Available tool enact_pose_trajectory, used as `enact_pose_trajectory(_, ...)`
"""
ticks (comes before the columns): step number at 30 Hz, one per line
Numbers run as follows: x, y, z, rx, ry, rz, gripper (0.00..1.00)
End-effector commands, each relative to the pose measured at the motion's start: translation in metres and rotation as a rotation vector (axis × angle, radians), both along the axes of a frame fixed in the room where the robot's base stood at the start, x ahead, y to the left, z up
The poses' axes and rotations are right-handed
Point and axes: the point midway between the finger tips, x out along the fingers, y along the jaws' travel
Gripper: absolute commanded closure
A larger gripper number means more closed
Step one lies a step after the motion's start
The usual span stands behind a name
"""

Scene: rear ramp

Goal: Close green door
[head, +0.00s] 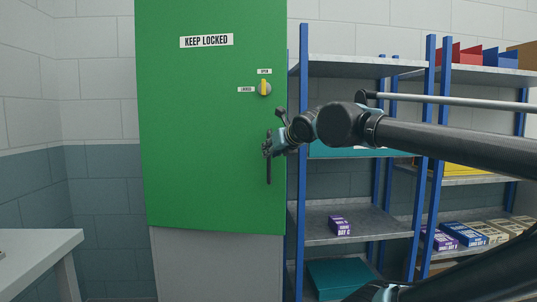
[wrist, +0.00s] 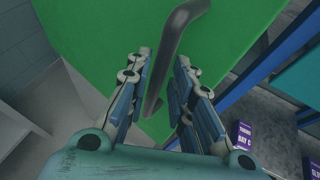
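The green door (head: 205,135) fills the middle of the head view and bears a "KEEP LOCKED" label. Its lower edge slants slightly above a grey panel. How far it stands open is not clear. A yellow-marked knob (head: 264,88) near its right edge points up at the "OPEN" label. A dark bar handle (head: 269,172) hangs below the knob. My gripper (head: 268,147) is at the upper part of this handle. In the wrist view the handle (wrist: 166,68) runs between the fingers of my gripper (wrist: 163,68), which are apart with gaps visible beside it.
A blue-post shelf unit (head: 303,130) stands close to the door's right, holding purple boxes (head: 340,226), teal bins (head: 340,279) and red bins (head: 470,55). A light table (head: 40,240) is at lower left.

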Motion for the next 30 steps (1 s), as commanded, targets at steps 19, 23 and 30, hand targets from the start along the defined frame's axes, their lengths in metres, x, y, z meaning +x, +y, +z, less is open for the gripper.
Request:
enact_pose_trajectory(19, -0.044, -0.029, 0.021, 0.002, 0.000, 0.003, 0.79)
enact_pose_trajectory(23, -0.044, -0.029, 0.021, 0.002, 0.000, 0.002, 0.79)
enact_pose_trajectory(30, -0.043, -0.031, 0.018, 0.015, 0.016, -0.014, 1.00)
